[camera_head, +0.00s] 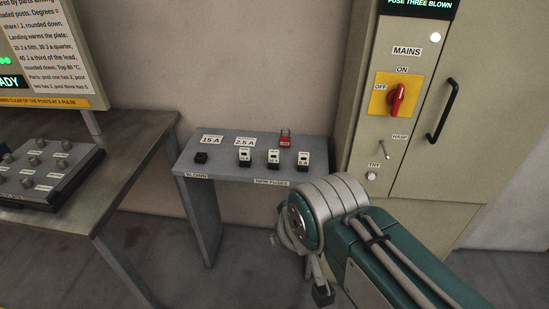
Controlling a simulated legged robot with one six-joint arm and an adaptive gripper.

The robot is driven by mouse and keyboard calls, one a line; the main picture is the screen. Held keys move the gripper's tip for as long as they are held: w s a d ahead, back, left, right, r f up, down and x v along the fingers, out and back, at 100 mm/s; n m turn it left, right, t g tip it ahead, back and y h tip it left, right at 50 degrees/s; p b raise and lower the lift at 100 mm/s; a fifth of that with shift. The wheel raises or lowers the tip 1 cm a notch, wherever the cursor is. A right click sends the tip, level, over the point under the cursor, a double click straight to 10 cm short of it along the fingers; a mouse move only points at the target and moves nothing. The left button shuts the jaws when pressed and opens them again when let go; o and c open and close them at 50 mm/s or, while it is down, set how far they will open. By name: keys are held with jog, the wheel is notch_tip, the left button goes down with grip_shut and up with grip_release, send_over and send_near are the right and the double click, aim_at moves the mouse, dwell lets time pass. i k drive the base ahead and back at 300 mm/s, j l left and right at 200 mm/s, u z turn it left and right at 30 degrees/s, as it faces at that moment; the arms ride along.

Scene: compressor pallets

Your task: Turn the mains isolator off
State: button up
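The mains isolator is a red rotary handle (397,100) on a yellow plate (380,104) on the beige cabinet at the right. "MAINS" and "ON" labels are above it, and an "OFF" label is at its left. The handle stands close to upright, with its top towards "ON". My gripper (322,290) is low in the picture, below and left of the isolator and well apart from it. It is mostly hidden behind my arm's wrist, so whether it is open or shut does not show.
A grey bench (225,172) left of the cabinet holds several fuses and a red padlock (285,138). A darker table (128,135) stands at left.

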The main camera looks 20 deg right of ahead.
aim_at(396, 97)
jog(key=z, duration=1.4)
